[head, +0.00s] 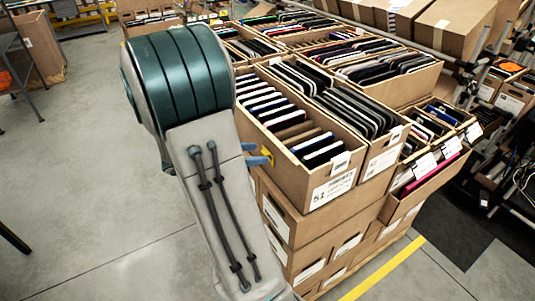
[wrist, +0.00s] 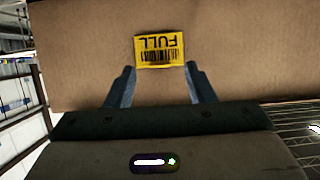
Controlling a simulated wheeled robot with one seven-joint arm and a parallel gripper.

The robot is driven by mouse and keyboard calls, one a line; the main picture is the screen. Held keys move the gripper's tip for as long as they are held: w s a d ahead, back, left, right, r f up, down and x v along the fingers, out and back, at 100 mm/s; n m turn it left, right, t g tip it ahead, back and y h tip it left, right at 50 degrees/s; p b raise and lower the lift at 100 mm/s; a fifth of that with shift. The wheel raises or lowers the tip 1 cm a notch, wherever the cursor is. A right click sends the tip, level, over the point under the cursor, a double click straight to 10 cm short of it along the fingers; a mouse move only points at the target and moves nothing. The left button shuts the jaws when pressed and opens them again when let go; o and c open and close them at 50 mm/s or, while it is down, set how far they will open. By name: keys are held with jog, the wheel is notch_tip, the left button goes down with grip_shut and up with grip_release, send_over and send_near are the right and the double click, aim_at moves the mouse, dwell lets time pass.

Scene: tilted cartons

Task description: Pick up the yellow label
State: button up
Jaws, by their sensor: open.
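The yellow label (wrist: 159,50) shows in the wrist view on the brown face of a carton (wrist: 80,50). It bears the word FULL, upside down, and a black barcode. In the head view only a small yellow part of the label (head: 267,152) shows at the left side of a carton (head: 286,172). My gripper (wrist: 160,68) is open, its two fingers on either side of the label's lower part with a gap to each edge. Whether the fingertips touch the carton cannot be told. In the head view my gripper (head: 257,154) is mostly hidden behind my arm.
The carton holds several dark and light flat items and stands on stacked boxes (head: 325,240). More filled cartons (head: 395,85) stand behind and to the right. A metal rack (head: 490,60) is at the right. The grey floor (head: 80,180) at left is largely clear.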

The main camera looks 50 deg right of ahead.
jog(key=shift+s+d+f, duration=0.2)
jog(key=shift+d+f, duration=0.05)
jog(key=shift+d, duration=0.3)
jog(key=c, duration=0.9)
jog(key=shift+c, duration=0.2)
jog(key=shift+w+r, duration=0.1)
jog(key=shift+r, duration=0.05)
